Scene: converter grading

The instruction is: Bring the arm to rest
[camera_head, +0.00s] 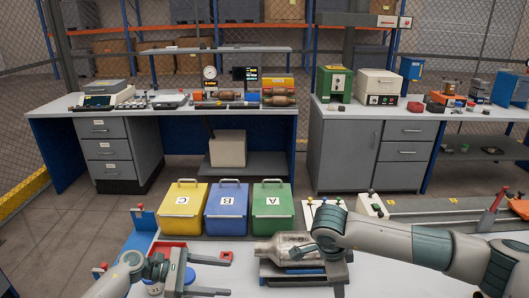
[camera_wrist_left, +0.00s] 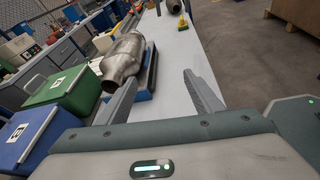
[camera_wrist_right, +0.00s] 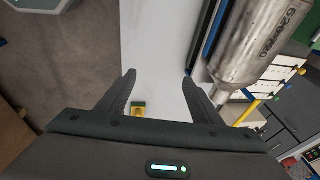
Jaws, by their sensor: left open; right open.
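A silver catalytic converter (camera_head: 285,246) lies on a dark cradle on the light work table in the head view. It also shows in the left wrist view (camera_wrist_left: 124,58) and, with engraved characters, in the right wrist view (camera_wrist_right: 252,42). My left gripper (camera_head: 178,270) is over the front left of the table, apart from the converter; its open, empty fingers show in the left wrist view (camera_wrist_left: 165,95). My right arm reaches in from the right, over the converter's right part. My right gripper (camera_wrist_right: 160,90) is open and empty in its wrist view, with the converter beside it.
Yellow bin C (camera_head: 183,208), blue bin B (camera_head: 227,208) and green bin A (camera_head: 272,208) stand in a row behind the table's work area. A red tray (camera_head: 171,249) is near the left gripper. Grey benches with instruments stand farther back.

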